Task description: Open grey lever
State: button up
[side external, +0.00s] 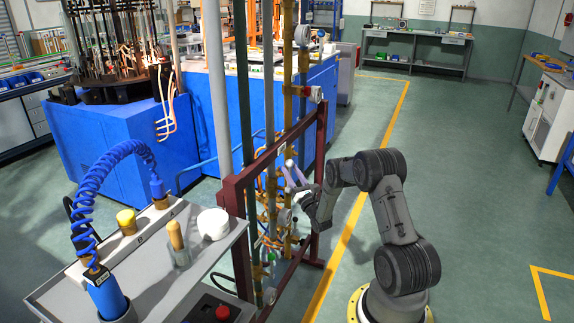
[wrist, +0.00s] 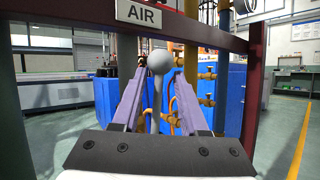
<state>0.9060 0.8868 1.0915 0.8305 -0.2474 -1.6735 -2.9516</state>
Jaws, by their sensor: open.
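The grey lever (wrist: 159,63) has a round ball knob on a thin grey stem and shows in the middle of the wrist view, just under a white AIR label (wrist: 147,13). My gripper (wrist: 161,76) is open. Its two purple fingers stand left and right of the knob and stem, with a gap visible on the sides. I cannot tell how far the fingertips reach past the knob. In the side view my gripper (side external: 292,172) is at the dark red pipe frame (side external: 233,192); the lever cannot be made out clearly there.
Yellow pipes with valves (wrist: 207,76) stand behind the lever, close to the right finger. The red frame's posts and top bar surround the lever. A grey cart (side external: 150,262) with a blue coiled-hose tool (side external: 107,296) stands at front left.

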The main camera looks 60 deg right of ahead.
jog(key=v, duration=0.9)
jog(key=shift+r, duration=0.1)
